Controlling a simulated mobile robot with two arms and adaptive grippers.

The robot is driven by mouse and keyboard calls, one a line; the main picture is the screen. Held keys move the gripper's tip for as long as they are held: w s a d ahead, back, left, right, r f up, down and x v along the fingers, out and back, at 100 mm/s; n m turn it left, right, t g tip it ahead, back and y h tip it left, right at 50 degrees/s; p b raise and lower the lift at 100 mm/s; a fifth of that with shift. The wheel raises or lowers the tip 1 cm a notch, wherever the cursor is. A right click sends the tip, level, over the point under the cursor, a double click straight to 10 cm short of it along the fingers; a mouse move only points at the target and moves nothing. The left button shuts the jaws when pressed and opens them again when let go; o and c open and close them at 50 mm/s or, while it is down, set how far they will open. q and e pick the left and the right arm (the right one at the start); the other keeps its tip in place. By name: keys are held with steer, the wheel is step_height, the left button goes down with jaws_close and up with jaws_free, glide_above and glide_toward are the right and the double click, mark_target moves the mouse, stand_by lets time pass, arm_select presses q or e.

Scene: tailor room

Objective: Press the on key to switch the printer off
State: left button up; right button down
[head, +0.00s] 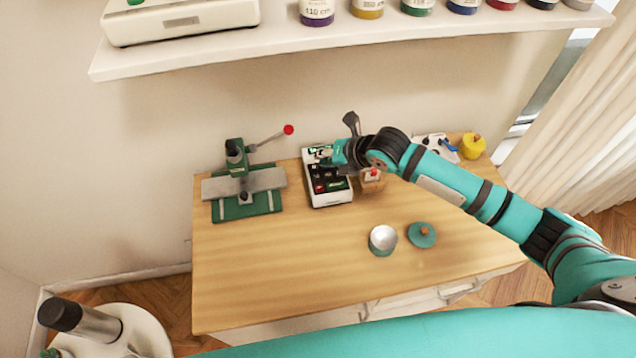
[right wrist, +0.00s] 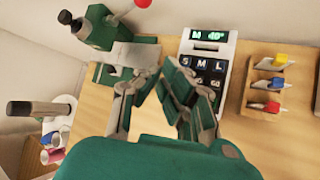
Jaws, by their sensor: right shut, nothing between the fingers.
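The printer (head: 343,198) is a white box with a dark key panel on the table, near the wall. In the right wrist view the printer (right wrist: 224,48) has a lit green display reading "M 40°" and dark keys marked S, M and L. In the head view a red key and a green key show at its near end. I cannot tell which is the on key; my fingers hide part of the panel in the wrist view. My right gripper (head: 324,154) is shut and empty over the printer's far end. The gripper (right wrist: 161,76) also shows in the wrist view. My left gripper is not in view.
A green press (head: 246,207) with a red-knobbed lever stands left of the printer. A small wooden rack (head: 372,183) is close on its right. An open tin (head: 383,239) and its teal lid (head: 422,235) lie in front. A shelf (head: 350,36) overhangs behind. The front-left tabletop is clear.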

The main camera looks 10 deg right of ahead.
steer(key=f, duration=0.1)
steer(key=b, duration=0.7)
glide_above(321, 186)
step_height(321, 186, down, 7)
steer(key=shift+w, duration=0.1)
steer(key=shift+d+f, duration=0.1)
steer(key=shift+f, duration=0.4)
stand_by(0.6)
steer(key=shift+f+b, duration=0.4)
steer(key=shift+f, duration=0.05)
steer(key=shift+f, duration=0.4)
stand_by(0.5)
stand_by(0.3)
steer(key=shift+r+p, duration=0.55)
steer(key=shift+r, duration=0.3)
